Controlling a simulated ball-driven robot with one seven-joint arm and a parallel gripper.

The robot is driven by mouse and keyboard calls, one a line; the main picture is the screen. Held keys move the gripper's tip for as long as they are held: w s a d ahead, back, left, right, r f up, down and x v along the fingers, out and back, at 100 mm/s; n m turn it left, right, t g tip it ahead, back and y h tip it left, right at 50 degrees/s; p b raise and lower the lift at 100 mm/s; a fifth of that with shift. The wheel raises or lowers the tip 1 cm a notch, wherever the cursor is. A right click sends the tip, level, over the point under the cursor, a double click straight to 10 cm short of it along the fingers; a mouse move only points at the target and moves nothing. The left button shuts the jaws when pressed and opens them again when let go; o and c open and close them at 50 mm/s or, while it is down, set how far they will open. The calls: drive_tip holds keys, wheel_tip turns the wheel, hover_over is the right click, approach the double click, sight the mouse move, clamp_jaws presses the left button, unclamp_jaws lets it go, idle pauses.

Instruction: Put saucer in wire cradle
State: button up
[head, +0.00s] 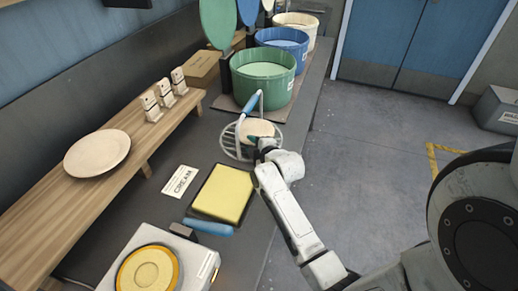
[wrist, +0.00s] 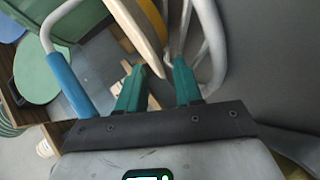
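The cream saucer (head: 258,129) is inside the round wire cradle (head: 227,141), tilted in the head view. In the wrist view the saucer (wrist: 139,36) shows nearly edge-on, with its rim reaching between my fingers. The cradle's grey wires (wrist: 212,40) stand close to the right finger, and its blue handle grip (wrist: 70,84) is at the left. My gripper (wrist: 160,85) has its green fingers apart, with gaps beside the saucer rim. In the head view my gripper (head: 259,144) is at the cradle's near right side, and its fingertips are partly hidden.
A larger plate (head: 97,153) lies on the wooden shelf (head: 45,222) at left. Green (head: 263,85), blue (head: 283,47) and cream (head: 297,22) tubs stand behind the cradle. A yellow pad (head: 222,193), a CREAM card (head: 180,181) and a white appliance (head: 195,262) are nearer.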

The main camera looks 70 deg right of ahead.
drive_tip(key=b+v, duration=0.1)
drive_tip(key=v, duration=1.1)
idle(0.9)
